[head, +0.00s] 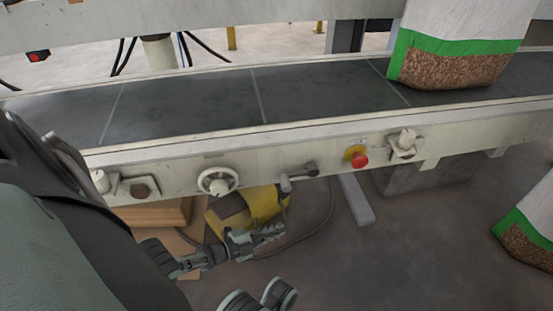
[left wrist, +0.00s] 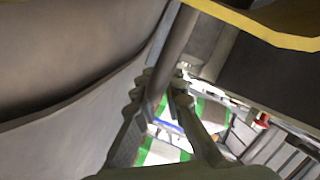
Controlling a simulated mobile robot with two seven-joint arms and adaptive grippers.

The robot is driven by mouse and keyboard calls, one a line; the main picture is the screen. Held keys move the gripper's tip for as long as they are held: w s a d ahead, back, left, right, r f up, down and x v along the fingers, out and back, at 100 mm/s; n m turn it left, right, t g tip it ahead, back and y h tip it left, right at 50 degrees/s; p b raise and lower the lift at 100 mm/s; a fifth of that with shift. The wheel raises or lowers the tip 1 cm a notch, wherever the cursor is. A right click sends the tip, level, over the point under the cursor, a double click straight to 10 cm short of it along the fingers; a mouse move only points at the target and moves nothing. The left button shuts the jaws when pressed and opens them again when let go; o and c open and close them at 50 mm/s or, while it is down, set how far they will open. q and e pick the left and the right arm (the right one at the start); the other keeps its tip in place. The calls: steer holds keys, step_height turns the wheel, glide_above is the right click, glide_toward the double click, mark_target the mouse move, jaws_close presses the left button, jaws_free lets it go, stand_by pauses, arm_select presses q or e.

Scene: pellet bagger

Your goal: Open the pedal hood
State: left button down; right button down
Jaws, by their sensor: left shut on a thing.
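The yellow pedal hood (head: 262,203) stands on the floor under the conveyor, with a dark patch on its upper left side. My left gripper (head: 268,235) is low at the hood's front, its fingers pointing right. In the left wrist view the fingers (left wrist: 168,100) are closed around a grey bar (left wrist: 181,40), beneath a yellow edge (left wrist: 255,27) of the hood. The head view does not clearly show where the bar joins the hood. The pedal itself cannot be made out. Dark rounded parts at the bottom of the head view may be my right gripper (head: 260,296); its jaws cannot be judged.
The conveyor's pale side rail (head: 300,143) runs just above the hood, carrying a handwheel (head: 217,181), a small lever (head: 300,174) and a red stop button (head: 359,159). A filled bag (head: 455,65) stands on the belt. A cable loops over the floor right of the hood.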

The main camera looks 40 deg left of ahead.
arm_select(q)
steer(key=shift+s+d, duration=0.25)
steer(key=shift+d, duration=0.05)
steer(key=c, duration=1.6)
jaws_free()
steer(key=shift+a, duration=0.1)
steer(key=shift+w, duration=0.1)
steer(key=v, duration=1.2)
